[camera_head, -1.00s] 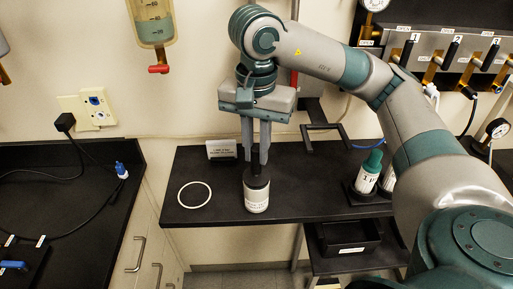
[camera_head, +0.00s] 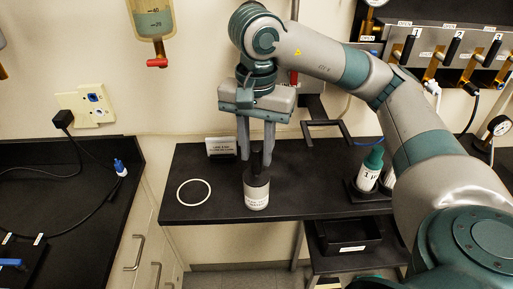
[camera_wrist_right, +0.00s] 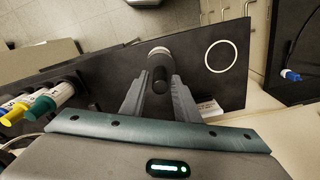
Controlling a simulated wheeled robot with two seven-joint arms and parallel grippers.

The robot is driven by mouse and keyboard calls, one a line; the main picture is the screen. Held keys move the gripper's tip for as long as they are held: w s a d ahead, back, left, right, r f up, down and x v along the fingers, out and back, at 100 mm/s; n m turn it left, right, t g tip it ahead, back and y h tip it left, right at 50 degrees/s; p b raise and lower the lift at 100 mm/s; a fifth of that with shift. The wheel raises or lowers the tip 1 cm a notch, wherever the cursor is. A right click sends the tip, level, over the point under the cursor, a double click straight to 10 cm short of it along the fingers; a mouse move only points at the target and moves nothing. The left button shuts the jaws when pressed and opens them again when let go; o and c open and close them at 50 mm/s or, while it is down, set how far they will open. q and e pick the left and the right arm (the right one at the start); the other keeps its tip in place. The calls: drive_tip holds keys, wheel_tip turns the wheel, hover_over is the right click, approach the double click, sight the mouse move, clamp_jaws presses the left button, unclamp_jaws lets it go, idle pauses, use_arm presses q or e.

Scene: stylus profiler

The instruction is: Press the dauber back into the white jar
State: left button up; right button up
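The white jar (camera_head: 257,197) stands upright on the small dark shelf, with its white label facing me. The black dauber (camera_head: 256,160) stands upright in the jar's mouth, its narrow handle pointing up; how deep it sits is hard to tell. My right gripper (camera_head: 256,163) is open above the jar, with one finger on each side of the dauber handle. In the right wrist view the dauber (camera_wrist_right: 158,80) shows between the two spread fingers (camera_wrist_right: 157,88), with gaps on both sides, and the jar (camera_wrist_right: 158,53) lies beyond. My left gripper is not in view.
A white ring (camera_head: 194,192) lies left of the jar. A small sign (camera_head: 220,146) stands behind it. A black tray (camera_head: 345,238) sits on a lower shelf. The shelf front beside the jar is clear.

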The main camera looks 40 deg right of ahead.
idle(0.6)
drive_tip(key=shift+r+p, duration=2.3)
drive_tip(key=shift+r, duration=1.2)
drive_tip(key=shift+r, duration=0.1)
wheel_tip(320, 180, up, 17)
drive_tip(key=p, duration=1.1)
drive_tip(key=shift+r, duration=0.1)
